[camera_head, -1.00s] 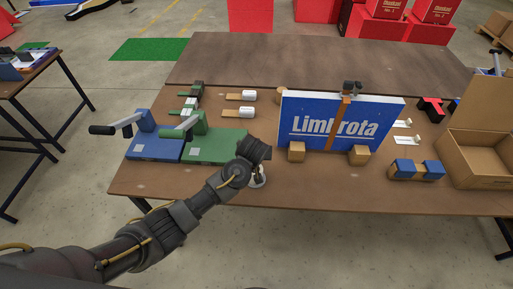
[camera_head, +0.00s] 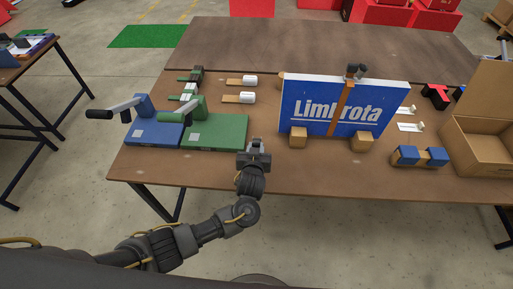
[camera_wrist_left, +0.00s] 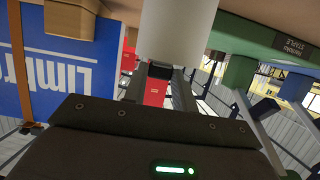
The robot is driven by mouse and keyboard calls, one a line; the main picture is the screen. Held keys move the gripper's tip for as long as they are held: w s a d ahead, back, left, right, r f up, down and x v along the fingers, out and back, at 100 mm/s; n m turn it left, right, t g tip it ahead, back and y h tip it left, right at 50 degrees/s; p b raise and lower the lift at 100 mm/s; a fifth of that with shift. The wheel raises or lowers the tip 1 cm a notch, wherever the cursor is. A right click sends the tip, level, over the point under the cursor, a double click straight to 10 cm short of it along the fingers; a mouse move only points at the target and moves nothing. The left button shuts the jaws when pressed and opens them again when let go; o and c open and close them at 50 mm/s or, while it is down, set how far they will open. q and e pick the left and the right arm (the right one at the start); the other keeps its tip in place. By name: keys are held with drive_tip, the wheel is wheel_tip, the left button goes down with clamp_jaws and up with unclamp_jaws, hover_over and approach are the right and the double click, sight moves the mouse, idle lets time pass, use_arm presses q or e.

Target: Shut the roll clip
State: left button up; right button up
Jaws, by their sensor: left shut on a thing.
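I cannot tell for sure which piece is the roll clip. My right gripper is not in view.
The blue Limbrota sign (camera_head: 312,104) stands on wooden blocks, with a dark clamp (camera_head: 356,71) on top. The green base (camera_head: 220,130) and blue base (camera_head: 152,130) with a handle stand left. An open cardboard box (camera_head: 480,155) is right. The table's far half is clear.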

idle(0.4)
use_arm(q)
drive_tip(key=o, duration=1)
drive_tip(key=shift+s, duration=0.1)
drive_tip(key=shift+s, duration=0.35)
drive_tip(key=b+v, duration=0.1)
drive_tip(key=v, duration=0.9)
